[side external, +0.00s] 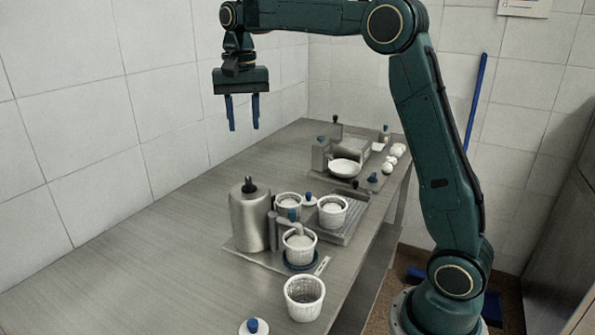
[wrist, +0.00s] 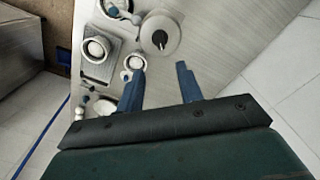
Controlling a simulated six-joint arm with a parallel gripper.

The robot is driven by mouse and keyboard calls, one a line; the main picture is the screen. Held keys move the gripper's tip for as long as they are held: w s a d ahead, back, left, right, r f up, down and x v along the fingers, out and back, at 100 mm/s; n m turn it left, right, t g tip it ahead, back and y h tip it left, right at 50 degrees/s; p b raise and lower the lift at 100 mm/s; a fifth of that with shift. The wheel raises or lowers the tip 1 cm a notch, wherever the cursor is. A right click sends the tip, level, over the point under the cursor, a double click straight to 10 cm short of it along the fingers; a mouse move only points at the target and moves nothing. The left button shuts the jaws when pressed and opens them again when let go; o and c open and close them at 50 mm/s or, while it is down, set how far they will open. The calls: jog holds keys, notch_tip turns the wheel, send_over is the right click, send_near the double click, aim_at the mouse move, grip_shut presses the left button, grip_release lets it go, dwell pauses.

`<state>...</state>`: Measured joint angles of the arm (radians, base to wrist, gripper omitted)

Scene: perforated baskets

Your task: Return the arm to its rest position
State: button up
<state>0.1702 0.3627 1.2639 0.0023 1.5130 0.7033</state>
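My gripper (side external: 243,112) hangs high above the far left part of the steel table (side external: 130,245), fingers pointing down. Its two blue fingers are apart with nothing between them. In the wrist view the fingers (wrist: 160,85) also stand apart and empty, over bare table beside the metal canister. The arm is raised and bent, reaching from its base at the right of the table across to the left. No basket touches the gripper.
Perforated white baskets (side external: 304,299) stand at the table's front and middle. A metal canister (side external: 249,218) stands beside them. A white bowl (side external: 344,168) and several white round items (side external: 390,166) lie farther back. The table's left side is clear; tiled walls (side external: 60,130) border it.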

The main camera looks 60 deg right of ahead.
jog(key=shift+s, duration=0.1)
jog(key=s+a+r+n+t, duration=0.1)
jog(key=s+a+n, duration=0.2)
jog(key=s, duration=0.4)
jog(key=s+a+r+n+t, duration=0.1)
jog(key=s+a+n+t, duration=0.1)
jog(key=s, duration=0.6)
jog(key=s+a+f+n+t, duration=0.2)
jog(key=s+f+n, duration=0.3)
jog(key=s, duration=0.8)
notch_tip(320, 180, down, 3)
jog(key=shift+s+a+t, duration=0.2)
jog(key=shift+a+t, duration=0.1)
jog(key=shift+a, duration=0.2)
